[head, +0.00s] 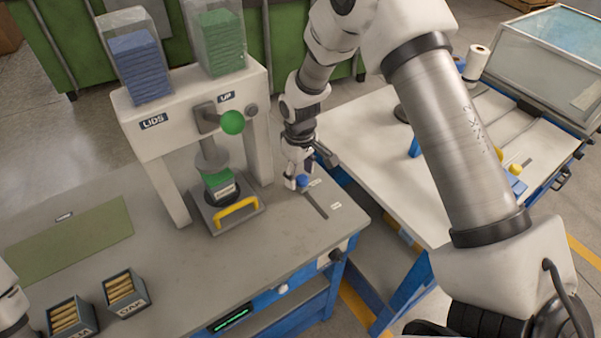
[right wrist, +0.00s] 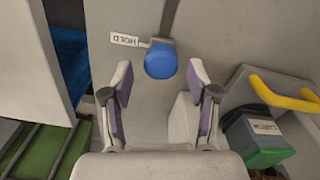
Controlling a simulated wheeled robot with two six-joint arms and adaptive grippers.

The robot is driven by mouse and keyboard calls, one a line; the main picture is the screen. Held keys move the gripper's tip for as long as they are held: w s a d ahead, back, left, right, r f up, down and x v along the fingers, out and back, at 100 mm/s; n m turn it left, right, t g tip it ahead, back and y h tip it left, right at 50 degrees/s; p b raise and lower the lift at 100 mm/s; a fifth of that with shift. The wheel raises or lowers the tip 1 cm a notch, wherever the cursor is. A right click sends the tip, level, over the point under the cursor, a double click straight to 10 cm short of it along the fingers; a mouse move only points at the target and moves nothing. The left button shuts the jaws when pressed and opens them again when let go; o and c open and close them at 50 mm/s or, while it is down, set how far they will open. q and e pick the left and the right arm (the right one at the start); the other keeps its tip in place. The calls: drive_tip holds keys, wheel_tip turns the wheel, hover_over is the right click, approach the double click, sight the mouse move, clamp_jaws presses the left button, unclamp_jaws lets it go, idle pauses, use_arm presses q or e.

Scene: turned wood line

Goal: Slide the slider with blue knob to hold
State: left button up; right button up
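The slider's round blue knob (head: 302,180) is at the far end of a dark slot (head: 317,207) in the grey bench top. In the right wrist view the blue knob (right wrist: 160,62) is beside the HOLD label (right wrist: 124,39), at the near end of the slot (right wrist: 169,18). My right gripper (head: 296,181) is at the knob in the head view. In the right wrist view my right gripper (right wrist: 160,75) is open, with the knob ahead between its parted fingertips; neither finger visibly touches it. My left gripper is out of view.
A white press (head: 181,137) with a green ball handle (head: 232,122) and a yellow bar (head: 236,213) stands left of the slider. Two trays of wooden pieces (head: 125,292) sit at the bench's front left. A white-topped table (head: 375,140) is to the right.

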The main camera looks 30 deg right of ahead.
sight(300, 176)
wheel_tip(300, 176, up, 12)
idle(0.4)
idle(0.4)
